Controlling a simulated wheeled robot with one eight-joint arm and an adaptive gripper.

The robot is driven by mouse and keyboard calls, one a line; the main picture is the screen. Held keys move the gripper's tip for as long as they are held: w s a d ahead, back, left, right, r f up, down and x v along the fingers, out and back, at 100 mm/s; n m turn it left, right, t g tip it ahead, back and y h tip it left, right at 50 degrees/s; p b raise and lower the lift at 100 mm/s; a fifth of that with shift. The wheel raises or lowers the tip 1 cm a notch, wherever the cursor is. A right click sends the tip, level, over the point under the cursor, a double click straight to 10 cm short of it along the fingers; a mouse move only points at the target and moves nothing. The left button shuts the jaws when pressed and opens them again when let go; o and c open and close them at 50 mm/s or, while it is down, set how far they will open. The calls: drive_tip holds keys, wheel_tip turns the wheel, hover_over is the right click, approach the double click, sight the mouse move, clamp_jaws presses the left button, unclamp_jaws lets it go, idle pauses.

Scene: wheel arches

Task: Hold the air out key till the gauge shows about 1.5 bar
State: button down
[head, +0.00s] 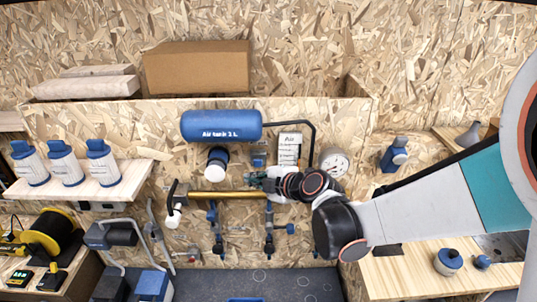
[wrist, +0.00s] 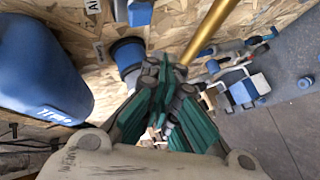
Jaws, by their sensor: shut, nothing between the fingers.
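The blue air tank (head: 222,125) is fixed to the board and also fills the left of the wrist view (wrist: 38,65). The round white gauge (head: 335,161) hangs right of the tank; its needle is too small to read. A small blue block (head: 259,159) sits left of the white sign headed "Air" (head: 289,145). It may carry the air keys, but no key label is legible. My gripper (head: 254,178) is shut and empty, just below that block in the head view. Its green fingers (wrist: 165,75) point at the board; I cannot tell whether they touch anything.
A brass pipe (head: 215,195) runs behind my gripper, with blue valves (head: 268,240) below. A blue-and-white round fitting (head: 217,163) is left of my gripper. White bottles (head: 66,165) stand on the left shelf. A wooden bench (head: 410,275) is at lower right.

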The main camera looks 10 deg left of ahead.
drive_tip(key=shift+w+a+b, duration=0.15)
drive_tip(key=shift+w, duration=0.55)
drive_tip(key=shift+w+a+b, duration=0.15)
drive_tip(key=shift+w, duration=0.55)
drive_tip(key=shift+w, duration=0.2)
idle(0.3)
drive_tip(key=shift+w+a, duration=0.1)
drive_tip(key=shift+w, duration=0.15)
drive_tip(key=shift+w+a+b, duration=0.1)
drive_tip(key=shift+w+b, duration=0.25)
drive_tip(key=shift+w, duration=0.15)
idle(2.0)
drive_tip(key=shift+s, duration=0.15)
drive_tip(key=shift+s+d, duration=0.2)
drive_tip(key=shift+s, duration=0.55)
drive_tip(key=s, duration=0.2)
drive_tip(key=s+d, duration=0.1)
drive_tip(key=s, duration=0.2)
drive_tip(key=shift+d+b, duration=0.1)
drive_tip(key=shift+b, duration=0.3)
